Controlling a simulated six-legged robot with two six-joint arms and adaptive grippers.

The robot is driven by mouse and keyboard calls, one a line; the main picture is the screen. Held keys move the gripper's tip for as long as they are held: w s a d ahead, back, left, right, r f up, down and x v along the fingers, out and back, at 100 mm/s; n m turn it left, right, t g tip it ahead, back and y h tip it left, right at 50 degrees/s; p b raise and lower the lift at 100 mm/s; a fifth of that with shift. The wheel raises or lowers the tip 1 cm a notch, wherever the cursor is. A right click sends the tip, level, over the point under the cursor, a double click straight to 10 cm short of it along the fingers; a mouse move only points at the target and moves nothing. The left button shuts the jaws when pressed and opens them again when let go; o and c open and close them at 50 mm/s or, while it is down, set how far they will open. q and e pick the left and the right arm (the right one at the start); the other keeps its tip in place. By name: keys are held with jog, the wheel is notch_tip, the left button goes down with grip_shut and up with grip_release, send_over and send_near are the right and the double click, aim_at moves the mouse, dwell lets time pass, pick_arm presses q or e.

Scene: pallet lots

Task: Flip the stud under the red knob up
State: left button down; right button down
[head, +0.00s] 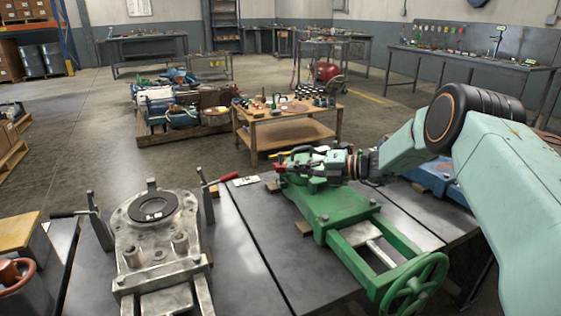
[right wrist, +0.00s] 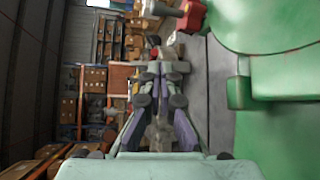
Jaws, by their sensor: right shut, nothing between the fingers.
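The green valve (head: 335,205), with a handwheel at its near end, lies on the dark bench right of the middle. My right gripper (head: 290,163) is at its far end, low and close over the green body. It is shut and empty; its fingers (right wrist: 160,68) come together in the right wrist view. A red knob (right wrist: 191,16) shows there at the upper right, beside the green body, apart from the fingers. In the head view a small red part shows by the fingertips. The stud under the knob cannot be made out. My left gripper is out of view.
A grey valve (head: 160,245) with two upright lever posts stands on the bench to the left; one lever has a red grip (head: 228,177) pointing toward the green valve. A blue part (head: 440,175) lies behind my right arm. A wooden table (head: 262,129) stands beyond.

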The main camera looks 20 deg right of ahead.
jog(key=v, duration=0.3)
jog(key=shift+s+d+f+p, duration=0.15)
jog(key=shift+d+f+p, duration=0.15)
jog(key=shift+p, duration=0.1)
jog(key=shift+s+d+f, duration=0.1)
jog(key=shift+s+d, duration=0.15)
jog(key=shift+d, duration=0.05)
jog(key=shift+a, duration=0.1)
